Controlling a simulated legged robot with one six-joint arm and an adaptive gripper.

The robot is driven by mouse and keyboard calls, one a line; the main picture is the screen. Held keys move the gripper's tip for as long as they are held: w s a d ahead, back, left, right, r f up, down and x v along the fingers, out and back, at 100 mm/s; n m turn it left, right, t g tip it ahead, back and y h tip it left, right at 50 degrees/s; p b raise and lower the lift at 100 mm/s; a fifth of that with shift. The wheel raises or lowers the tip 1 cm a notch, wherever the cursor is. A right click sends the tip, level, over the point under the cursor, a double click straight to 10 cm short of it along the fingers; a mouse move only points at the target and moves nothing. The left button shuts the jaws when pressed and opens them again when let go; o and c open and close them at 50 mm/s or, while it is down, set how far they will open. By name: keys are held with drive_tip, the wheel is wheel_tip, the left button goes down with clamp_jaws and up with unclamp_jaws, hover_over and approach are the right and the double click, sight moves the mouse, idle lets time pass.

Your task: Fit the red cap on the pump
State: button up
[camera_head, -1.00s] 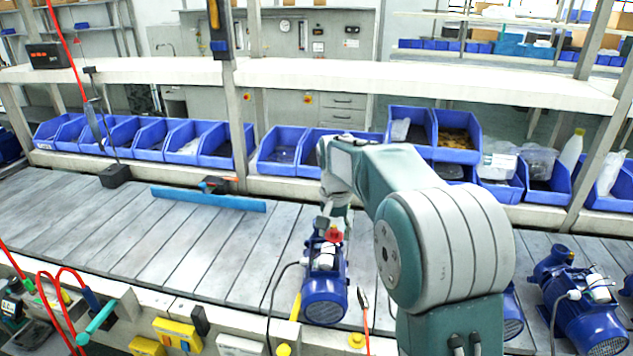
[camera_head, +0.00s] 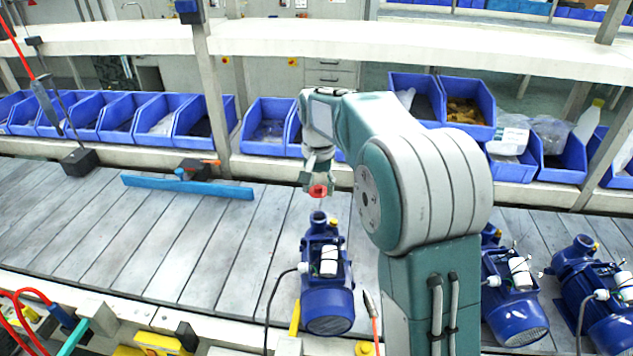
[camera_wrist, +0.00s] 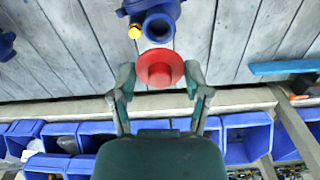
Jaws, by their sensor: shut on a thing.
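The blue pump (camera_head: 327,290) stands on the slatted bench in the head view, with its round open port (camera_head: 318,218) at the far end. My gripper (camera_head: 317,180) is shut on the red cap (camera_head: 318,191), just beyond and above that port, with a visible gap between cap and port. In the wrist view, the red flanged cap (camera_wrist: 160,68) sits between the two fingertips. The pump's open port (camera_wrist: 158,27) shows just past the cap, and part of the pump is cut off by the top edge.
Blue bins (camera_head: 265,125) line the back of the bench under a white shelf (camera_head: 280,36). A blue bar (camera_head: 188,187) lies on the slats at left. More blue pumps (camera_head: 512,300) stand at right.

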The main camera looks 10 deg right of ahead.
sight(319, 216)
drive_tip(key=shift+f, duration=3.2)
drive_tip(key=shift+s, duration=0.15)
drive_tip(key=shift+f, duration=0.4)
drive_tip(key=o, duration=0.8)
drive_tip(key=shift+r, duration=3)
